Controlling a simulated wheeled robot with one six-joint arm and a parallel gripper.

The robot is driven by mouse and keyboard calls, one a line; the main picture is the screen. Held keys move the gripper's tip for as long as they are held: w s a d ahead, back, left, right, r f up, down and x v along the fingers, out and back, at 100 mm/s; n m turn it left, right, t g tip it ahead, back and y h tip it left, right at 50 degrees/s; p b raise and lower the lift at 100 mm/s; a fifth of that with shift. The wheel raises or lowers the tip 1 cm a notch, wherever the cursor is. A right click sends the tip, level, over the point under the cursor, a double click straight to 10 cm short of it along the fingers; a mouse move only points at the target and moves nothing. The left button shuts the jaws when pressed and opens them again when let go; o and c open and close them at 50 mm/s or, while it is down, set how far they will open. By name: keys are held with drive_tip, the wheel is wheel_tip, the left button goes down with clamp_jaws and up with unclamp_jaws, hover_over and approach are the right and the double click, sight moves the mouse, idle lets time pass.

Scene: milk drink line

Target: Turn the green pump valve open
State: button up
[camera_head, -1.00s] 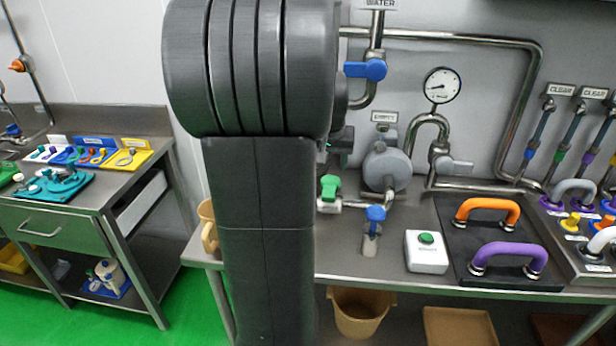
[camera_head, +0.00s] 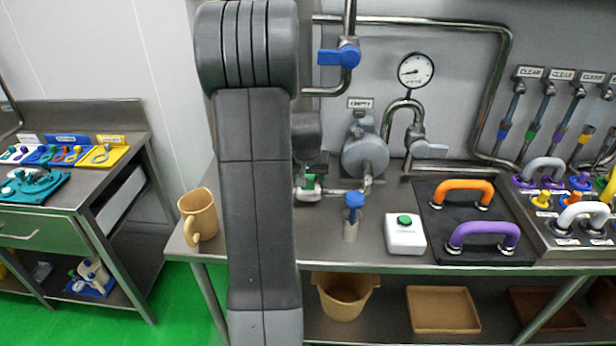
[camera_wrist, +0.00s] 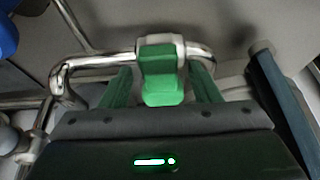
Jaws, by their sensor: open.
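The green pump valve handle (camera_wrist: 161,75) sits on a steel pipe in the wrist view, between my gripper's two green fingers. My gripper (camera_wrist: 161,85) is open around the handle, one finger on each side, with a small gap visible on both sides. In the head view the green valve (camera_head: 309,182) is a small patch on the pipe left of the grey pump (camera_head: 365,157). My arm hides part of it there. My gripper (camera_head: 311,170) shows only partly, just above the valve.
A blue valve (camera_head: 354,201) stands on the bench to the right. A white box with a green button (camera_head: 405,236), orange handle (camera_head: 462,187) and purple handle (camera_head: 483,234) lie farther right. A tan mug (camera_head: 198,216) stands left of my arm. A blue lever (camera_head: 339,56) is above.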

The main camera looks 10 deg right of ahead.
drive_tip(key=shift+c, duration=0.3)
clamp_jaws()
